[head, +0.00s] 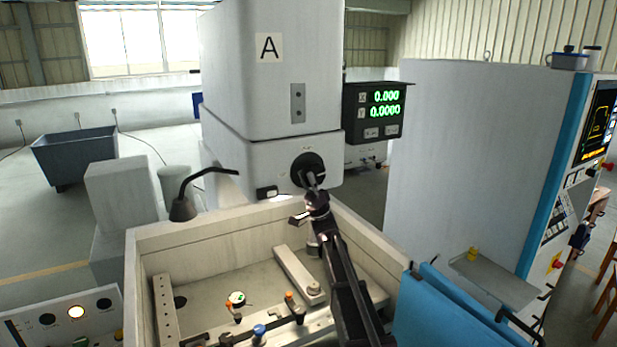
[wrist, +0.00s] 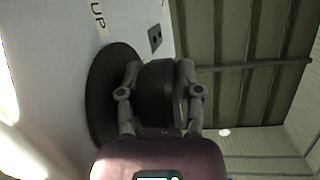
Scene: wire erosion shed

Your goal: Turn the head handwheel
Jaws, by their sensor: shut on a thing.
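The head handwheel (head: 304,163) is a black disc on the front of the white machine head (head: 270,75), below the letter A plate. In the wrist view the handwheel (wrist: 100,95) shows as a dark disc against the white face, with a dark cylindrical part (wrist: 158,95) standing out from it. My gripper (head: 314,183) reaches up to the wheel from below. In the wrist view the two fingers of my gripper (wrist: 160,75) lie on either side of the cylindrical part, shut on it. My gripper hides the lower part of the wheel in the head view.
Below is an open tank (head: 190,232) with clamps and bars inside. A bent black lamp (head: 183,207) stands left of the head. A tall grey cabinet (head: 465,170) stands further right.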

